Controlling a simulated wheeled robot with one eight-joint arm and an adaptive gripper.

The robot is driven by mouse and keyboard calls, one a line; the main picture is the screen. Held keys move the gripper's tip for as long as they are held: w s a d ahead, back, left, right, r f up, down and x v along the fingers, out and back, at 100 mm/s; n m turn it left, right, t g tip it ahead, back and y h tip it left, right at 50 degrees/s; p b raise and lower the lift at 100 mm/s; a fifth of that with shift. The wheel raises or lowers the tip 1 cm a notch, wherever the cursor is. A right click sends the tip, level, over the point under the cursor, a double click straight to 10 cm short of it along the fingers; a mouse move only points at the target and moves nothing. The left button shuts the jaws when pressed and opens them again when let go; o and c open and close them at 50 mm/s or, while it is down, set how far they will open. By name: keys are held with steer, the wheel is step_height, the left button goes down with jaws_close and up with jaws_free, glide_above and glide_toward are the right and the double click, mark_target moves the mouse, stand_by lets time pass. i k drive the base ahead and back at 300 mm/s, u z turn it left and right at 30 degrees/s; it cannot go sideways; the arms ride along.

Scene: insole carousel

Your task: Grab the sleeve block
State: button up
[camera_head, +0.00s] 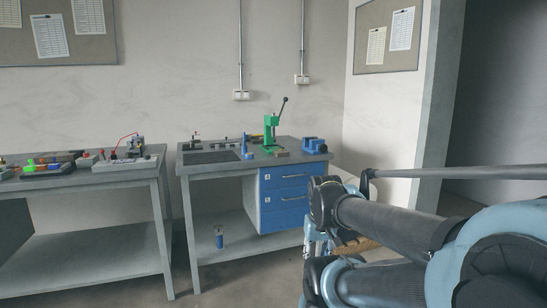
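I cannot tell for certain which thing is the sleeve block; the items on the benches are far away and small. On the right workbench (215,168) stand a green lever press (270,135), a blue vice-like block (314,145), a small upright blue piece (247,150) and a small brown block (281,153) in front of the press. A small blue cylinder-like thing (219,238) stands on the lower shelf. My arm fills the lower right, well in front of the bench. I cannot make out my gripper's fingers.
The left workbench (110,176) carries several small coloured parts and a red-handled device. Blue drawers (283,196) hang under the right bench. A wooden-looking piece (355,245) shows partly behind my arm. Some floor is open before the benches.

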mark_target(285, 153)
steer(key=u, duration=0.2)
steer(key=i, duration=1.75)
steer(key=z, duration=0.3)
